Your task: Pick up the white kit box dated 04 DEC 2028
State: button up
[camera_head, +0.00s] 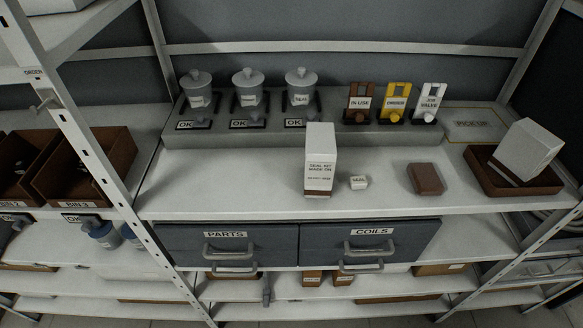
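A tall white box (320,147) stands upright on the white worktop, left of a small white block. Its front label seems to read "SEAL KIT", with a smaller line below that is too small to read as a date. The box has a brown band at its base. A second white box (526,150) sits tilted in a brown tray (487,179) at the right end of the worktop; no date shows on it. My gripper is not in view.
A small white labelled block (358,182) and a brown block (425,179) lie on the worktop. Behind, a raised ledge holds grey lidded canisters (248,90) and brown, yellow and white tags (395,103). Drawers marked PARTS (226,247) and COILS (371,243) are below. A shelf post (90,150) stands left.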

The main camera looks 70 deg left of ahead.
aim_at(321, 158)
jog(key=u, duration=0.05)
jog(key=k, duration=1.35)
jog(key=u, duration=2.35)
jog(key=i, duration=0.5)
jog(key=u, duration=0.05)
